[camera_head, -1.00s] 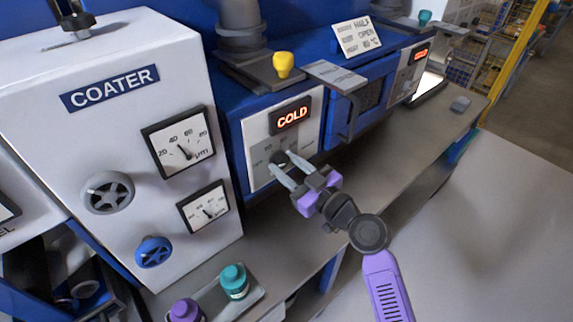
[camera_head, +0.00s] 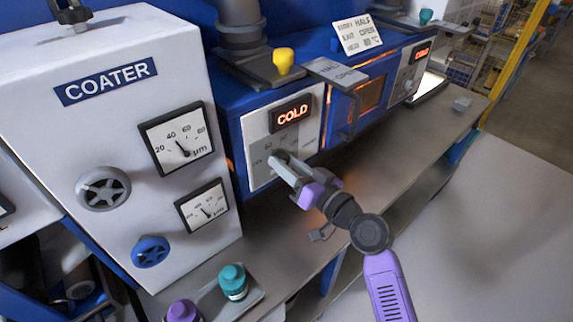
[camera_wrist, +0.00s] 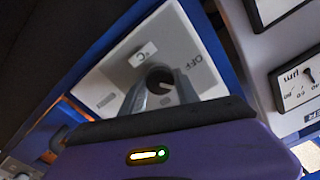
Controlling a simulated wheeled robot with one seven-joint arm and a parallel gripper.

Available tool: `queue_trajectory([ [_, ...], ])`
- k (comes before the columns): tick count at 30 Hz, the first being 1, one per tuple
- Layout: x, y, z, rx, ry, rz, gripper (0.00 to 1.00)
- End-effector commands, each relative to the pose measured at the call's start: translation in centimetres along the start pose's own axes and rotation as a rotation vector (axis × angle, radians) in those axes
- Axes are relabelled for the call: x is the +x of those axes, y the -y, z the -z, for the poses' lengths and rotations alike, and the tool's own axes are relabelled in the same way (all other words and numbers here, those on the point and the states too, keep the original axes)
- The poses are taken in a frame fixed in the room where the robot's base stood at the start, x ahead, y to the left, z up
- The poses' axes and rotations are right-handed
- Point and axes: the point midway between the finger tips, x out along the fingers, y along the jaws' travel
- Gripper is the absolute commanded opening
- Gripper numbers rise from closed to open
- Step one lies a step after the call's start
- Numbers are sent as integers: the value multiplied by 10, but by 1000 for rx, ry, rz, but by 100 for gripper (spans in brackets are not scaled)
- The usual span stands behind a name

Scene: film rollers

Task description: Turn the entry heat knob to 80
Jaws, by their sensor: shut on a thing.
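The entry heat panel (camera_head: 312,105) is a pale plate on the blue oven, with a lit red "COLD" display (camera_head: 292,113) above its dial. My gripper (camera_head: 279,160) is at the dial, shut on the entry heat knob. In the head view the fingers cover most of the knob. In the wrist view the dark round knob (camera_wrist: 159,76) sits between the two fingers of my gripper (camera_wrist: 160,88). "OFF" and "°C" markings show beside it. I cannot tell which number the knob points to.
A white coater (camera_head: 105,180) with gauges and handwheels stands close on the left. A yellow knob (camera_head: 283,60) is on top of the oven. A second panel (camera_head: 409,72), also reading "COLD", is farther right. Purple and teal bottles (camera_head: 233,281) stand on a tray in front.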

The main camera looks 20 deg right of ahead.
Motion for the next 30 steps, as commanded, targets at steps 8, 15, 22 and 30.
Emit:
queue_trajectory([
  [8, 0, 0, 0, 261, 1, -1, 0],
  [15, 0, 0, 1, 490, 1, -2, 0],
  [22, 0, 0, 1, 708, 1, -3, 0],
  [30, -1, 0, 1, 928, 0, -3, 0],
])
